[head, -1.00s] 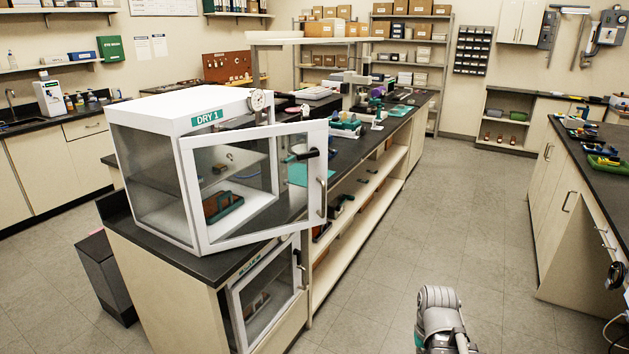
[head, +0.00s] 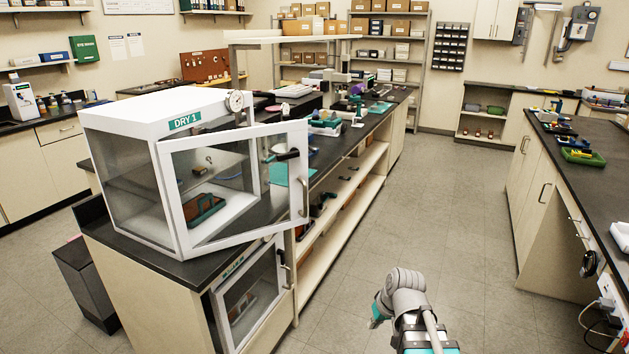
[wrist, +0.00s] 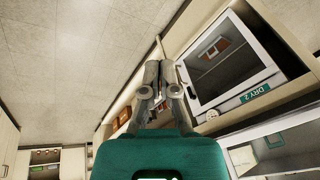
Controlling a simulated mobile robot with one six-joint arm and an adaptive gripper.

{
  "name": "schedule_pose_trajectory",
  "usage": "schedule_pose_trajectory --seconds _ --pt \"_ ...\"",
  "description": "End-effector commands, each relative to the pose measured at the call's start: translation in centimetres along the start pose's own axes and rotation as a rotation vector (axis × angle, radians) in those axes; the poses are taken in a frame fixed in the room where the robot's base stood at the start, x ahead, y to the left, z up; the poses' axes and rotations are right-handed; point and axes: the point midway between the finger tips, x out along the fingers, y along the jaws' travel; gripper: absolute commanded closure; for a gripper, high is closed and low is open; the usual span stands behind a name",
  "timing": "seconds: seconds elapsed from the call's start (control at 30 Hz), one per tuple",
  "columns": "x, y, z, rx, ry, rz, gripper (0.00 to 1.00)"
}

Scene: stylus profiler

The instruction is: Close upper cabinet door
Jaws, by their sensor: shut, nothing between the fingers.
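The upper cabinet is a white box labelled DRY 1 (head: 130,125) on the dark counter at left in the head view. Its clear, white-framed door (head: 235,185) stands ajar, swung out past the front of the box. A grey handle (head: 305,190) is on the door's right side, with a black latch above it. My gripper (wrist: 160,68) is shut and empty in the wrist view, apart from the upper door. The lower cabinet, labelled DRY 2 (wrist: 254,95), shows right of the gripper. A white-framed clear panel (wrist: 275,145) at lower right seems part of the upper cabinet.
The lower cabinet door (head: 250,295) sits below the counter (head: 205,268). A long bench (head: 365,130) with an open shelf runs back behind the cabinets. Another bench (head: 575,170) stands at right. The floor (head: 420,190) between them is clear.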

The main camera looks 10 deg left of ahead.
Motion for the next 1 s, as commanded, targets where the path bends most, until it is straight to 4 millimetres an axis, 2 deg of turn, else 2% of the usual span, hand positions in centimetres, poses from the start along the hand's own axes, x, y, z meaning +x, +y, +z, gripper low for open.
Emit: schedule_pose_trajectory --seconds 0.03,0.27,0.5,0.7,0.8,1.0 --pt "-0.3 -1.0 -2.1 -0.05 0.053 -0.044 1.0" --pt "-2.2 -5.9 -10.9 -0.277 0.378 -0.222 1.0" --pt "-6.1 -9.6 -19.4 -0.416 0.744 -0.293 1.0" --pt "-9.9 -10.8 -25.6 -0.444 1.021 -0.261 1.0" --pt "-11.4 -10.9 -27.9 -0.433 1.124 -0.224 1.0" --pt "-13.2 -10.5 -30.7 -0.401 1.24 -0.157 1.0"
